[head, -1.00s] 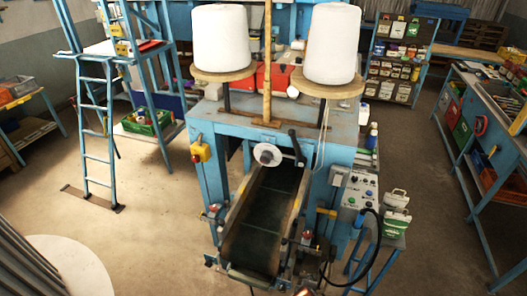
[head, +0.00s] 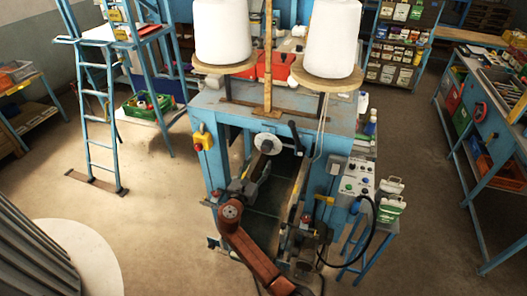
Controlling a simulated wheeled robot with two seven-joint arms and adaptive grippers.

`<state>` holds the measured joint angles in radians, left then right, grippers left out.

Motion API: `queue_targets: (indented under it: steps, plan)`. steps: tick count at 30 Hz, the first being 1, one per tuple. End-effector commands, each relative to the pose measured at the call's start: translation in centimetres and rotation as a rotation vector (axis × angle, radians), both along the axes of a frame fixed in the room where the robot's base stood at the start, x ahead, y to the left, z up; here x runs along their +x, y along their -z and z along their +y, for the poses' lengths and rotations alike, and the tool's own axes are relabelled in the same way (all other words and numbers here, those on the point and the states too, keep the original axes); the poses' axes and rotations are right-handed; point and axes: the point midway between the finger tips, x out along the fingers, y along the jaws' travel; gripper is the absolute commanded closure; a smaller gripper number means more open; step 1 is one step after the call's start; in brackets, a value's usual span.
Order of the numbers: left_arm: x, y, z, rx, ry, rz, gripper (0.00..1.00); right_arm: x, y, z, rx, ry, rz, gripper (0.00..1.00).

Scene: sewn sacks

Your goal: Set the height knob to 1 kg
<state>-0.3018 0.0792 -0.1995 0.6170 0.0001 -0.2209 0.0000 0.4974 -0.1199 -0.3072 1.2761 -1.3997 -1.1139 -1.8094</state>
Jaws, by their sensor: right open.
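A white round dial (head: 268,143), which looks like the height knob, sits on the front of the blue machine (head: 230,104) above the dark conveyor chute (head: 262,212). A black crank handle (head: 295,137) stands just right of it. Any marks on the dial are too small to read. My right gripper (head: 257,172) is open, at the left side of the chute, below and slightly left of the dial. I see no contact with the dial. My reddish-brown arm covers the lower left of the chute. My left gripper is out of view.
Two white thread cones (head: 223,32) (head: 332,38) stand on round wooden plates above the machine. A yellow switch box (head: 203,139) is on its left side. A control panel (head: 357,186) with a black cable is on the right. The floor to the left is open.

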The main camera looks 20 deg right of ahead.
Motion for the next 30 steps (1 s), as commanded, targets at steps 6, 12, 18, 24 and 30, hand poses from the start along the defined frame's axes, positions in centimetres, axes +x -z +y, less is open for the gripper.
queue_targets:
  steps: [6,12,18,24,30]
  plan:
    - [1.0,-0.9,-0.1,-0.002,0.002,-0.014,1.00,2.2,-0.7,-1.1,-0.031,-0.003,0.004,0.50]
    - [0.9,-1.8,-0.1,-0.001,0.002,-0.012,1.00,4.7,-0.7,-2.9,-0.028,-0.003,0.004,0.50]
    - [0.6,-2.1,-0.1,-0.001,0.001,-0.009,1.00,6.2,-0.5,-4.0,-0.025,-0.003,0.003,0.50]
    - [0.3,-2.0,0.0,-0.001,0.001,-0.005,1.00,6.5,-0.4,-4.2,-0.023,-0.003,0.003,0.50]
    - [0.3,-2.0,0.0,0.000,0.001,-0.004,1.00,6.4,-0.4,-4.2,-0.023,-0.003,0.003,0.55]
